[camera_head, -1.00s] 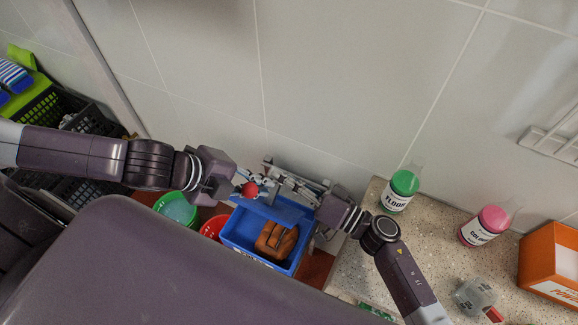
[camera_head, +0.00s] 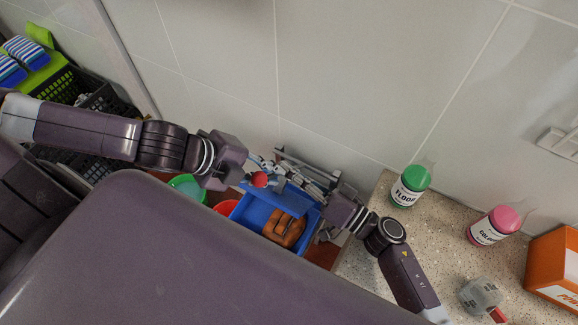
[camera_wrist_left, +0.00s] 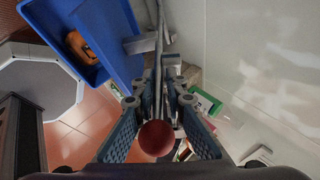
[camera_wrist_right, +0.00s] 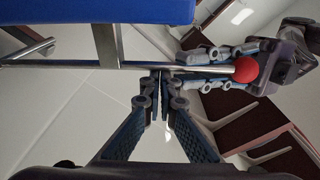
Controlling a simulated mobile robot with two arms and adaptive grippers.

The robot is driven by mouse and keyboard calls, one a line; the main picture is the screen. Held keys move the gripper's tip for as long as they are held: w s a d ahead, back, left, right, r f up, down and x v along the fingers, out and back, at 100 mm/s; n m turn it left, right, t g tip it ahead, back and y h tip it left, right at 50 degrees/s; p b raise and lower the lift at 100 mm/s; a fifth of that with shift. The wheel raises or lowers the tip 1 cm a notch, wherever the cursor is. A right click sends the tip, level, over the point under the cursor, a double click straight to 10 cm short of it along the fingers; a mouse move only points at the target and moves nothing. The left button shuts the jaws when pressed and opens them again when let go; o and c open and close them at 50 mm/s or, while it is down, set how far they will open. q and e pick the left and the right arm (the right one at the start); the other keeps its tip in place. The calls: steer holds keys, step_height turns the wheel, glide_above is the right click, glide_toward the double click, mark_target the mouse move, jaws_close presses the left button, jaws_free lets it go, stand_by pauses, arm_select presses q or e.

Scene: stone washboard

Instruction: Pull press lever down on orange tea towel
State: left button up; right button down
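The press lever is a thin metal rod (camera_wrist_right: 120,65) with a red ball knob (camera_head: 259,180), mounted by a blue bucket (camera_head: 237,215). My left gripper (camera_wrist_left: 162,88) has its fingers closed around the rod; the knob (camera_wrist_left: 157,138) sits between them, toward the palm. An orange-brown folded towel (camera_head: 284,229) lies in the bucket and also shows in the left wrist view (camera_wrist_left: 80,47). A blue press plate (camera_head: 284,195) is tilted up beside it. My right gripper (camera_wrist_right: 157,75) has its fingertips together at the metal press frame; whether they pinch anything is unclear.
A speckled counter (camera_head: 425,240) at right holds a green-capped bottle (camera_head: 410,187), a pink-capped bottle (camera_head: 494,225) and an orange box (camera_head: 555,262). Green (camera_head: 187,187) and red (camera_head: 226,207) buckets stand left of the blue one. A tiled wall (camera_head: 350,70) closes the back.

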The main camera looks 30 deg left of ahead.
arm_select(q)
steer(key=o, duration=0.4)
steer(key=shift+d+r, duration=0.25)
steer(key=shift+c, duration=0.2)
arm_select(e)
steer(key=shift+s+f, duration=0.45)
steer(key=shift+s, duration=0.05)
